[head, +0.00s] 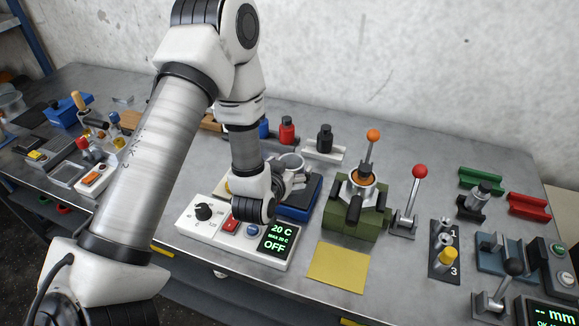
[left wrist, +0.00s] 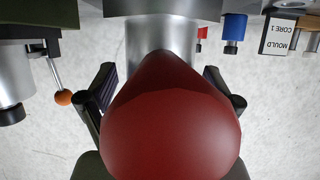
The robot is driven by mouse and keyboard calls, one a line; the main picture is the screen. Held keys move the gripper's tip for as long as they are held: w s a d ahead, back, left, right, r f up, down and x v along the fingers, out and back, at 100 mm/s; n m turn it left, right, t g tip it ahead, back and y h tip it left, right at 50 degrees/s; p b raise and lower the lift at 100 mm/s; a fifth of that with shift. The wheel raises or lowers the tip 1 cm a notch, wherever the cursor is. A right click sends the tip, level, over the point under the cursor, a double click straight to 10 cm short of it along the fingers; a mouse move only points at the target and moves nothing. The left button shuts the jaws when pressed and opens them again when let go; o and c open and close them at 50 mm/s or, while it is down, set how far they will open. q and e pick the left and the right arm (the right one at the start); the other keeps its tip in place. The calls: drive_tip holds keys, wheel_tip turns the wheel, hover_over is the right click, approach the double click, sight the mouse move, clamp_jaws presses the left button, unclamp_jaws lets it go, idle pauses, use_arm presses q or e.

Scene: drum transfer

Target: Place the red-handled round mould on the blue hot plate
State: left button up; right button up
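The round metal mould (head: 292,160) is on top of the blue hot plate (head: 299,207), partly behind my left gripper in the head view. In the left wrist view, which is upside down, the mould's red handle (left wrist: 170,125) fills the middle, pointing at the camera, with the grey mould body (left wrist: 165,35) behind it. My left gripper (left wrist: 162,80) is around the handle, one finger on each side; gaps show between the fingertips and the handle, so it looks open. In the head view it hides the handle. My right gripper is not in view.
A white control box (head: 235,240) with a display reading 20 C and OFF stands in front of the hot plate. A green press block (head: 352,220) with an orange-knobbed lever is close on the right. A yellow mat (head: 338,267) lies bare in front.

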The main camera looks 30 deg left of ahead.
use_arm(q)
drive_tip(key=shift+w+f, duration=0.1)
drive_tip(key=shift+w, duration=0.05)
drive_tip(key=shift+s, duration=0.25)
drive_tip(key=v, duration=0.3)
drive_tip(key=shift+s+b, duration=0.1)
drive_tip(key=shift+b, duration=0.25)
drive_tip(key=shift+s+d+r+p, duration=0.2)
drive_tip(key=shift+s+r+p, duration=0.6)
drive_tip(key=shift+r+p, duration=0.4)
drive_tip(key=f+p+v, duration=0.1)
drive_tip(key=p+v, duration=0.5)
drive_tip(key=p, duration=0.4)
drive_tip(key=shift+s, duration=0.25)
drive_tip(key=shift+f, duration=0.15)
